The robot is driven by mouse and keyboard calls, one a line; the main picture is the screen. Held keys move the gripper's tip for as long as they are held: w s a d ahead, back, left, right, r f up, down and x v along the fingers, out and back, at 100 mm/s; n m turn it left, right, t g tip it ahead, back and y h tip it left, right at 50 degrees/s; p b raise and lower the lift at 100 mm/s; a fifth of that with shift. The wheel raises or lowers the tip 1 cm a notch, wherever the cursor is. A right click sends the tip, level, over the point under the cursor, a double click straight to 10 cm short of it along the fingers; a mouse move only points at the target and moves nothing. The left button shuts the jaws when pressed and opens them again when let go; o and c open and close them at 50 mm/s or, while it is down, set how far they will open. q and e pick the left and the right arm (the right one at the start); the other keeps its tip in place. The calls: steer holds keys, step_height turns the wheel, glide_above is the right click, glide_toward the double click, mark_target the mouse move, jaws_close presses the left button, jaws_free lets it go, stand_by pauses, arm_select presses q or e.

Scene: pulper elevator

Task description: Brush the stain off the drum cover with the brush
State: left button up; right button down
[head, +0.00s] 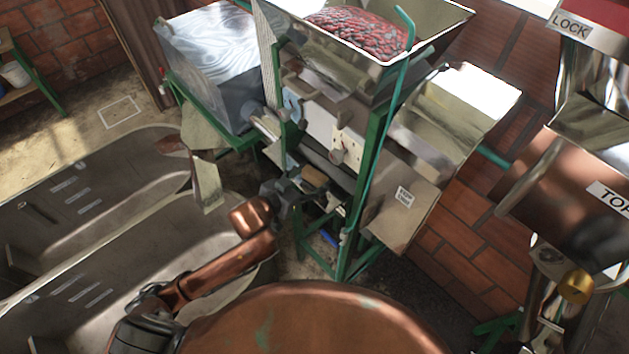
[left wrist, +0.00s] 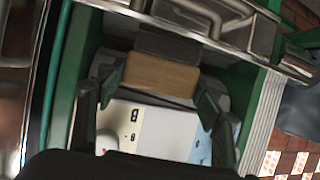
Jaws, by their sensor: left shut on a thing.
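My left gripper (head: 292,190) is in front of the pulper's green frame, below the hopper. In the left wrist view its two dark fingers (left wrist: 160,88) stand on either side of the brush, a wooden block (left wrist: 162,76) with a dark part (left wrist: 172,43) beyond it. The brush's tan wood (head: 315,175) also shows beside the gripper in the head view. The pulper (head: 345,150) has a pale front panel and metal sheets. I cannot clearly make out the drum cover or a stain on it. My right gripper is not in view.
A hopper (head: 440,22) of red cherries tops the pulper. A green upright (head: 375,135) stands close to the right of my left gripper. Metal basins (head: 100,215) lie at left. A copper-coloured cylinder (head: 548,185) and brick wall are at right.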

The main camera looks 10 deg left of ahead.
mark_target(309, 170)
arm_select(q)
steer(key=shift+w+a+r, duration=0.1)
steer(key=shift+w+a, duration=0.75)
steer(key=shift+a, duration=0.3)
steer(key=shift+w+a, duration=0.85)
steer(key=shift+a, duration=0.25)
steer(key=shift+w+d+f, duration=0.3)
steer(key=shift+w+d, duration=0.1)
steer(key=shift+w, duration=0.05)
steer(key=shift+w+d, duration=0.45)
steer(key=shift+w, duration=0.05)
steer(key=shift+s+d+r, duration=0.15)
steer(key=shift+s+d, duration=0.3)
steer(key=shift+d, duration=0.15)
steer(key=shift+s+d+r, duration=0.1)
steer(key=shift+s+d, duration=0.3)
steer(key=shift+d, duration=0.2)
steer(key=shift+s+d+f, duration=0.2)
steer(key=shift+s+d, duration=0.7)
steer(key=shift+d, duration=0.25)
steer(key=shift+s+d+f, duration=0.15)
steer(key=shift+s+d, duration=0.75)
steer(key=shift+d, duration=0.2)
steer(key=shift+s+d+r, duration=0.1)
steer(key=shift+s+d, duration=0.7)
steer(key=shift+d, duration=0.25)
steer(key=shift+s+a+r, duration=0.15)
steer(key=shift+a+r, duration=0.05)
steer(key=shift+s+a, duration=0.2)
